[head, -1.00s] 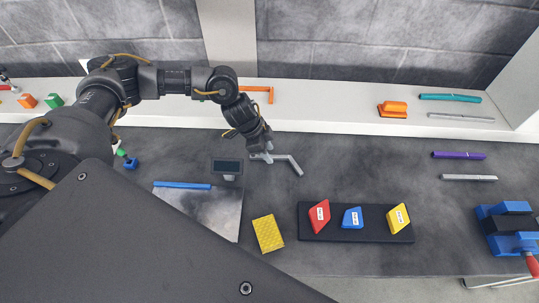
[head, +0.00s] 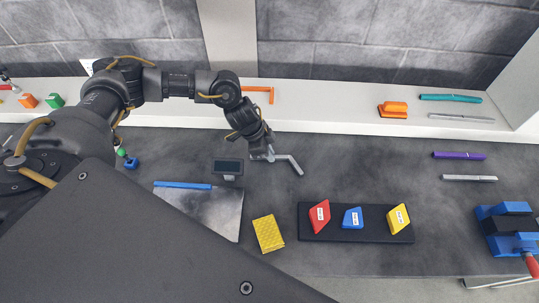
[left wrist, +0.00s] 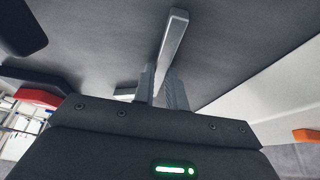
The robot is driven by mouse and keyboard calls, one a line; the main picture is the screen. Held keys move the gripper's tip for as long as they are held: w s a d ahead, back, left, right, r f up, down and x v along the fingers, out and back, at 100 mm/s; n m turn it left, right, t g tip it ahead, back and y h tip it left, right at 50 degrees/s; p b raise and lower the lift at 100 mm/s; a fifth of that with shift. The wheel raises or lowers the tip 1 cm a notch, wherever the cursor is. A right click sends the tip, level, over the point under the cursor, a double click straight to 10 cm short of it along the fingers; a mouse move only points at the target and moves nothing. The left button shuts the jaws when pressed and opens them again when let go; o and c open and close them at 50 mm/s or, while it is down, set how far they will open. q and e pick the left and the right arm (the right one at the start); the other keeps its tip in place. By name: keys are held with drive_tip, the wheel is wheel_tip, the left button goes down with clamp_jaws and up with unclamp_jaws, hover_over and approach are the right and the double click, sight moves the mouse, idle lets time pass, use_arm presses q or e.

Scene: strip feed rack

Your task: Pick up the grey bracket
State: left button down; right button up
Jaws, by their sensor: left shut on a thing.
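The grey bracket (head: 291,162) is a bent, L-shaped bar near the back of the dark table in the head view. My left gripper (head: 266,153) is at its left end, with the fingers closed around that part. In the left wrist view the bracket (left wrist: 173,42) extends away from between the fingers of my left gripper (left wrist: 160,92). The fingers hide the gripped part. I cannot tell whether the bracket touches the table. My right gripper is not in view.
A small dark display (head: 228,168) stands just left of the bracket. The black tray (head: 330,230) with red, blue and yellow blocks lies in front, beside a yellow sponge-like block (head: 268,233). A white shelf (head: 330,112) runs behind.

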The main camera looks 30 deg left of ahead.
sight(276, 156)
use_arm(q)
drive_tip(key=shift+r, duration=0.1)
drive_tip(key=shift+w+r, duration=0.1)
drive_tip(key=shift+r, duration=0.1)
wheel_tip(276, 156, up, 2)
drive_tip(key=shift+d+r+b, duration=0.1)
drive_tip(key=shift+r+b, duration=0.1)
drive_tip(key=shift+b, duration=0.5)
drive_tip(key=shift+s+a+r+p, duration=0.6)
drive_tip(key=shift+s+a+r, duration=0.4)
drive_tip(key=shift+s+r, duration=5.05)
drive_tip(key=w+d+r+n+b, duration=0.1)
drive_tip(key=w+d, duration=0.3)
drive_tip(key=w, duration=0.3)
drive_tip(key=shift+d+r+n+t+b, duration=0.3)
drive_tip(key=shift+d+t+b, duration=0.05)
drive_tip(key=shift+t, duration=0.05)
